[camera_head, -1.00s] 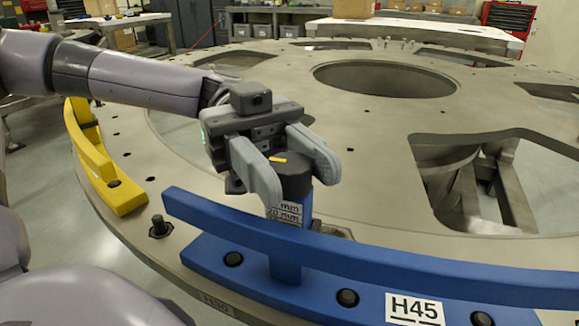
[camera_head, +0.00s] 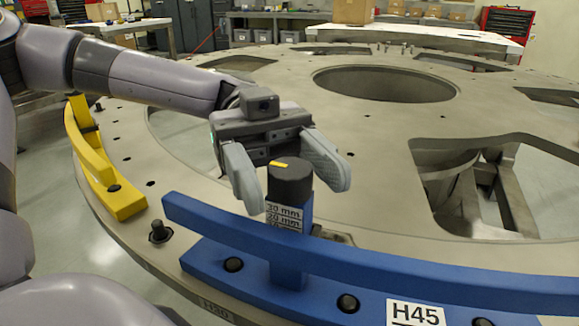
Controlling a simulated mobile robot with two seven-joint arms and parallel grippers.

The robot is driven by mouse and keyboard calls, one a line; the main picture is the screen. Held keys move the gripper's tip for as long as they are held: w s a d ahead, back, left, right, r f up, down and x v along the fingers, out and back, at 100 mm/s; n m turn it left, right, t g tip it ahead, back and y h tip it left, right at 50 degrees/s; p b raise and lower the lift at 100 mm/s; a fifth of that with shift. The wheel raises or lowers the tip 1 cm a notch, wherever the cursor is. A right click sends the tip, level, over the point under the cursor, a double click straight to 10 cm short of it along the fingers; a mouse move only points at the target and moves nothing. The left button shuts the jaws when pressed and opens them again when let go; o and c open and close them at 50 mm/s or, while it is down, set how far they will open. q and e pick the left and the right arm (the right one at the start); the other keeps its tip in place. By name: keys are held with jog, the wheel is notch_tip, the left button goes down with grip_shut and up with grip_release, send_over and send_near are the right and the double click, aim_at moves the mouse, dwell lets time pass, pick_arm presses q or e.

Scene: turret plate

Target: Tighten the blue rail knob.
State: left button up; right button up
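The blue rail (camera_head: 370,257) curves along the near edge of the turret plate, with an H45 label on it. Its knob (camera_head: 290,184) is a dark cylinder with a yellow mark on top. The gripper body is behind the knob. My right gripper is not in view.
The grey turret plate (camera_head: 250,150) has large cut-outs and a round central opening. A yellow rail (camera_head: 92,165) stands at the left edge. A black bolt (camera_head: 159,232) stands up left of the blue rail. Workbenches and cabinets are far behind.

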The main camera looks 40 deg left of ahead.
aim_at(282, 160)
pick_arm(q)
jog(key=shift+p+v, duration=0.35)
jog(key=shift+v, duration=3.3)
jog(key=shift+r, duration=0.1)
